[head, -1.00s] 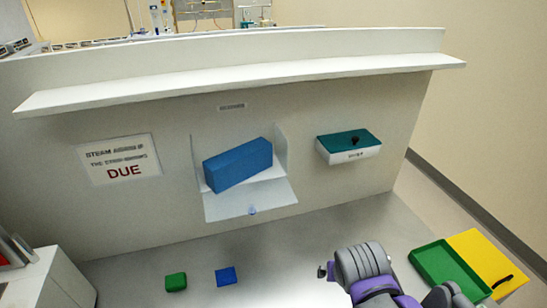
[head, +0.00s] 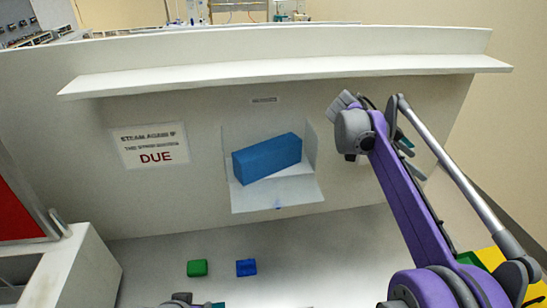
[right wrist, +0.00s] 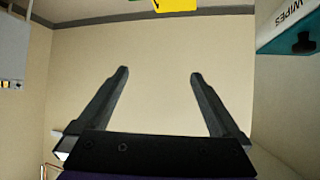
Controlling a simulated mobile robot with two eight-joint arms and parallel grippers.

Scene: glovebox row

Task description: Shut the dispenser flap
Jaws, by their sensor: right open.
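The dispenser (head: 228,150) is a pale, open-fronted box on the wall with a blue box (head: 267,158) lying tilted in it. Its white flap (head: 277,195) hangs folded out and down at the front, with a small blue knob at its lower edge. My right arm is raised to the right of the dispenser, and its wrist stands apart from the flap. In the right wrist view my right gripper (right wrist: 160,76) is open and empty, with bare wall beyond its fingers.
A white shelf (head: 290,77) runs above the dispenser. A wipes box (right wrist: 290,32) shows in the right wrist view. A sign (head: 150,145) hangs at left. A white cabinet (head: 85,265) stands lower left.

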